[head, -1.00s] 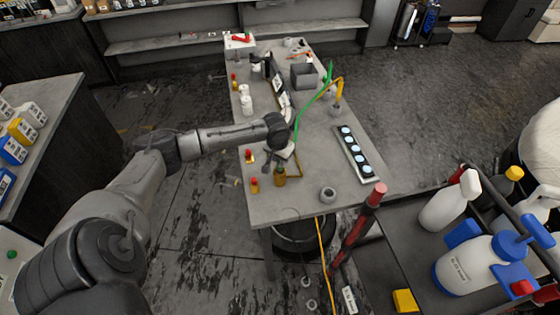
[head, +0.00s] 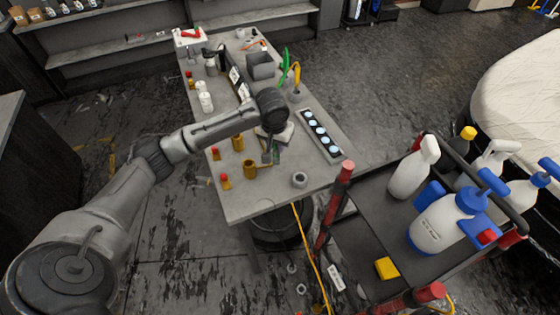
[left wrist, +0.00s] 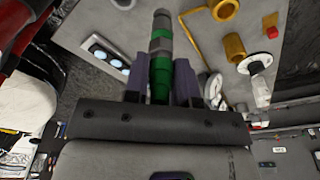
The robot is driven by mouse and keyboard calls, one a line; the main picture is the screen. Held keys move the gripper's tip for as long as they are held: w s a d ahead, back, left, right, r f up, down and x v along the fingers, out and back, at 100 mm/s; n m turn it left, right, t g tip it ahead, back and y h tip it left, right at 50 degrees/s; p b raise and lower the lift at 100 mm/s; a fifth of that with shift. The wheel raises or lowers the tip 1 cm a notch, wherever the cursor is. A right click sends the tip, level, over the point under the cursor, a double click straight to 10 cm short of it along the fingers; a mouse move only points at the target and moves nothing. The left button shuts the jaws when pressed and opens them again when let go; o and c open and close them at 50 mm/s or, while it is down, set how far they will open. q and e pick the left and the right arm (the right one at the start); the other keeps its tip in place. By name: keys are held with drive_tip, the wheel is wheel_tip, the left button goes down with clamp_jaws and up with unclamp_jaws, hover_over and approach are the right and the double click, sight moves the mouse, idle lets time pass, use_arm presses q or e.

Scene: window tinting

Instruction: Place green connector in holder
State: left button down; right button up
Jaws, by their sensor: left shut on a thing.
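My left gripper (head: 269,152) is over the near half of the grey table. In the left wrist view, its two fingers (left wrist: 160,78) are shut on the green connector (left wrist: 160,85), a green cylinder with grey bands that sticks out past the fingertips. In the head view the connector is too small and dark to make out clearly. Two yellow ring-topped cups, which look like holders, stand left of the gripper: a near one (head: 250,168) and a farther one (head: 237,143). They also show in the wrist view, including one cup (left wrist: 235,48). The connector is apart from both. My right gripper is not in view.
A black strip with pale round discs (head: 320,137) lies right of the gripper. A grey ring (head: 300,180) is near the front edge. Green (head: 286,60) and yellow (head: 297,75) pieces stand farther back. A cart with spray bottles (head: 440,220) stands at the right.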

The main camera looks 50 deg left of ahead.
use_arm(q)
drive_tip(key=w+d+f+b, duration=0.2)
drive_tip(key=w+d+b, duration=0.1)
drive_tip(key=w+d, duration=0.4)
drive_tip(key=a+f, duration=0.1)
drive_tip(key=f, duration=0.7)
drive_tip(key=a+f+b, duration=0.1)
drive_tip(key=f, duration=0.3)
drive_tip(key=shift+w+a+f, duration=0.2)
drive_tip(key=shift+a+f, duration=0.1)
drive_tip(key=shift+a, duration=0.05)
drive_tip(key=shift+f, duration=0.2)
drive_tip(key=shift+f, duration=0.1)
drive_tip(key=c, duration=0.9)
unclamp_jaws()
drive_tip(key=shift+c, duration=0.2)
